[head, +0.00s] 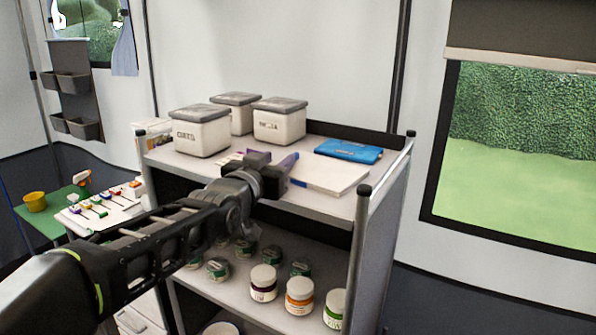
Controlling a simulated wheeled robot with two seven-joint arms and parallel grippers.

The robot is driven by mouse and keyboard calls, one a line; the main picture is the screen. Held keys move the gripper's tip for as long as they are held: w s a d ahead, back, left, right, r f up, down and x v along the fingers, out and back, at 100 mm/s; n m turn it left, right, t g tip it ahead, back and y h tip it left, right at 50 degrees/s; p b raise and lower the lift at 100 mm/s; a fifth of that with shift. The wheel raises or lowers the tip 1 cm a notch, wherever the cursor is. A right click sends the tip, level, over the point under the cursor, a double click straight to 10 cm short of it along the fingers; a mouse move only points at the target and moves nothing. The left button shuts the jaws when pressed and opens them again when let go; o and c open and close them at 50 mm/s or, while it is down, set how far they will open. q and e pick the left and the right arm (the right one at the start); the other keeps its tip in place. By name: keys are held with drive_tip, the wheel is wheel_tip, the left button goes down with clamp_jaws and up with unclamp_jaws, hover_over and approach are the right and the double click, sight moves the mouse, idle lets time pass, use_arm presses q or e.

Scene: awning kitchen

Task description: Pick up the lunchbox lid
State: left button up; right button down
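A flat blue piece (348,151), which looks like the lunchbox lid, lies on the shelf unit's top at the right rear. My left gripper (260,158) is over the middle of that top, left of the blue piece and apart from it. Its purple-tinted fingers look spread, with nothing visible held between them. My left arm hides part of the shelf front. My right gripper is not in view.
A flat white board-like object (330,175) lies just right of my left gripper. Lidded white canisters (201,134) stand at the back left. Several jars (299,296) fill the lower shelf (240,290). Corner posts (360,215) rise above the top.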

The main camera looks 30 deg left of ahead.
use_arm(q)
drive_tip(key=b+v, duration=0.2)
drive_tip(key=v, duration=0.4)
drive_tip(key=shift+s+d+b, duration=0.25)
drive_tip(key=shift+s+b, duration=0.05)
drive_tip(key=shift+b, duration=0.05)
drive_tip(key=shift+s+d, duration=0.1)
drive_tip(key=shift+s, duration=0.4)
drive_tip(key=shift+f, duration=0.1)
